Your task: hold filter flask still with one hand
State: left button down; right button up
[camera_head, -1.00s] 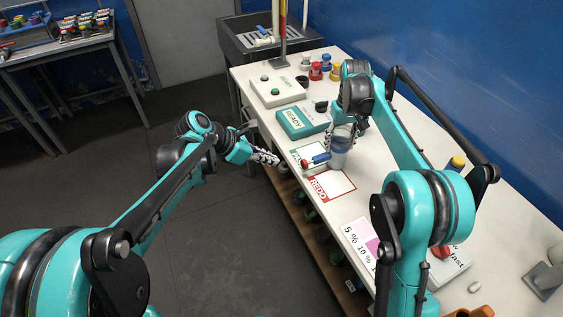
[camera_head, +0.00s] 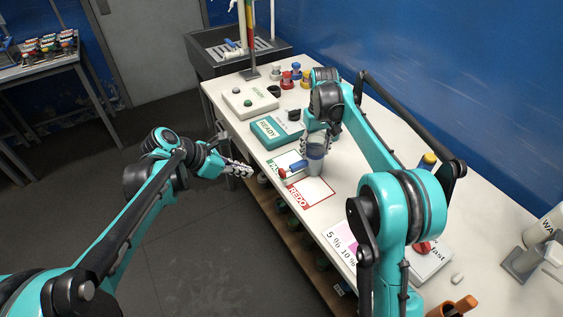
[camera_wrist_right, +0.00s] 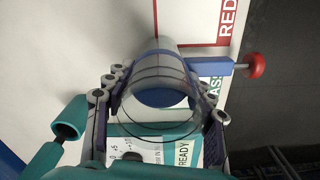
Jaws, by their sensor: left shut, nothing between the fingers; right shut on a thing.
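The filter flask (camera_head: 315,158) is a clear, grey-looking cylinder with a blue side arm and a red knob. It appears upright at the upper edge of the REDO card (camera_head: 312,190); I cannot tell whether its base touches the table. My right gripper (camera_head: 316,140) is shut around it near its upper part. In the right wrist view, the fingers (camera_wrist_right: 160,98) grip the clear wall of the flask (camera_wrist_right: 163,62) from both sides, and the side arm points right. My left gripper (camera_head: 245,171) is shut and empty, beyond the table's left edge, apart from the flask.
The teal READY box (camera_head: 268,133) and a white box with buttons (camera_head: 250,100) stand behind the flask. Several coloured jars (camera_head: 290,77) and a sink (camera_head: 215,58) are further back. A percentage card (camera_head: 341,238) lies nearer.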

jog(key=o, duration=1.5)
jog(key=shift+c, duration=0.2)
jog(key=shift+r, duration=0.1)
notch_tip(320, 180, up, 11)
jog(key=shift+r, duration=0.4)
